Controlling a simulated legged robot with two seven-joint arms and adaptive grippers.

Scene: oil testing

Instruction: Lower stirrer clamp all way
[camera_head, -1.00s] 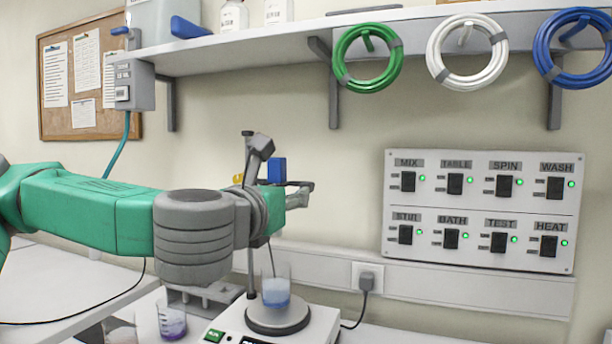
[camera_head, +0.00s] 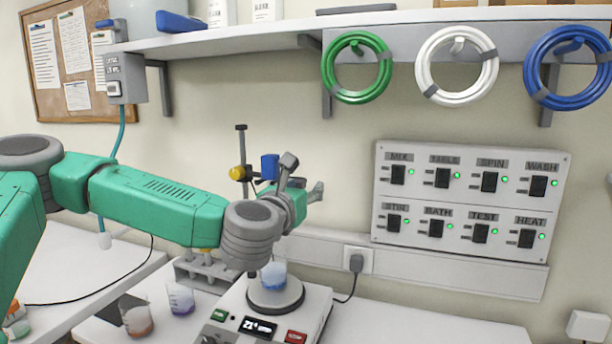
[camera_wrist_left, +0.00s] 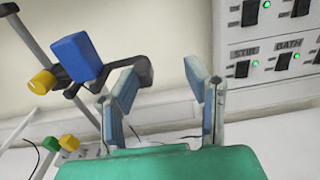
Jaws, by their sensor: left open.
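The stirrer clamp has a blue block (camera_head: 270,167) and a yellow knob (camera_head: 237,173) on an upright grey rod (camera_head: 241,143) behind the hot plate. In the left wrist view the blue block (camera_wrist_left: 80,58), yellow knob (camera_wrist_left: 42,82) and dark clamp arm (camera_wrist_left: 130,78) show at upper left. My left gripper (camera_head: 312,193) is open and empty, just right of the blue block in the head view. In the wrist view its fingers (camera_wrist_left: 166,98) are apart; the left finger overlaps the clamp arm's end, and contact cannot be told. My arm hides the rod's lower part. My right gripper is not in view.
A beaker of blue liquid (camera_head: 273,276) stands on the hot plate (camera_head: 274,297), under my wrist. Two beakers (camera_head: 181,298) (camera_head: 137,316) and a tube rack (camera_head: 205,272) stand left. A switch panel (camera_head: 464,205) is on the wall; the bench at right is clear.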

